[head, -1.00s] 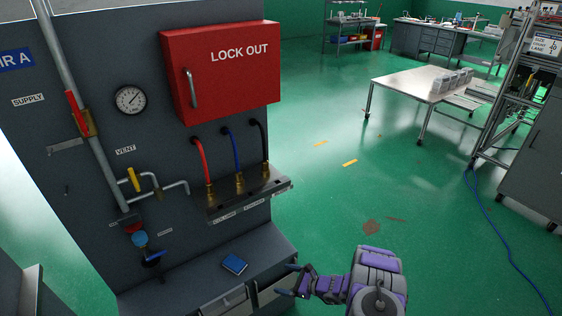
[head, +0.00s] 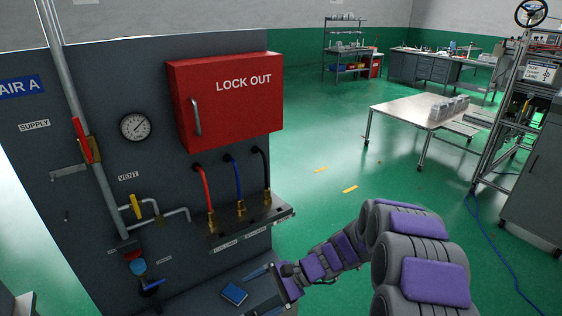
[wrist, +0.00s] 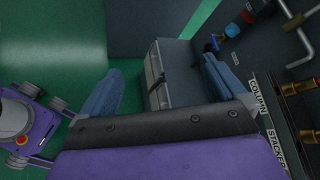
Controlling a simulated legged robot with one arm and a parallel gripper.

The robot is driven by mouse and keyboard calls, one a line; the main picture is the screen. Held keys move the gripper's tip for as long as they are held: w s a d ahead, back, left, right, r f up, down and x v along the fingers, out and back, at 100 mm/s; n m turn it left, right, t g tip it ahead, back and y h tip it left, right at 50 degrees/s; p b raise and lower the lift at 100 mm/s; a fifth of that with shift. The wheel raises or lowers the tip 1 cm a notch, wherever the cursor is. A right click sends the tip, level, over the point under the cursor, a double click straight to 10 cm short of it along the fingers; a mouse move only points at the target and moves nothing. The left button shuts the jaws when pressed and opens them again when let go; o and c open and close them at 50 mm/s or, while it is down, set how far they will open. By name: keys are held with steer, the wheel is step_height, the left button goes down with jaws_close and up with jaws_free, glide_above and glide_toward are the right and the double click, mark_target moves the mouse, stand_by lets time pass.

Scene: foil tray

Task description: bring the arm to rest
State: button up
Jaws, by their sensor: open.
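My arm shows at the lower right of the head view, bent toward the panel. My gripper (head: 260,290) is open and empty above the grey bench at the panel's foot. In the wrist view my gripper (wrist: 160,85) has its two blue fingers wide apart, with nothing between them.
The dark panel carries a red lock-out box (head: 228,98), a gauge (head: 135,126), pipes with valves, and a ledge (head: 248,222) with red, blue and black hoses. A steel table (head: 405,113) stands farther back. A blue cable (head: 491,235) lies at right. Green floor between is open.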

steer(key=s+d+r+n+g+h, duration=0.1)
steer(key=s+d+r+n+h, duration=0.2)
steer(key=s+r, duration=0.35)
steer(key=s+d+r+n+h, duration=0.3)
steer(key=s, duration=0.6)
steer(key=s+d+r+n+t+h, duration=0.1)
steer(key=s+d+r+n+h, duration=0.2)
steer(key=s+d, duration=1)
steer(key=s+h, duration=0.1)
steer(key=h, duration=0.2)
steer(key=shift+s+d+t, duration=0.15)
steer(key=shift+s+t, duration=0.15)
steer(key=shift+t, duration=0.1)
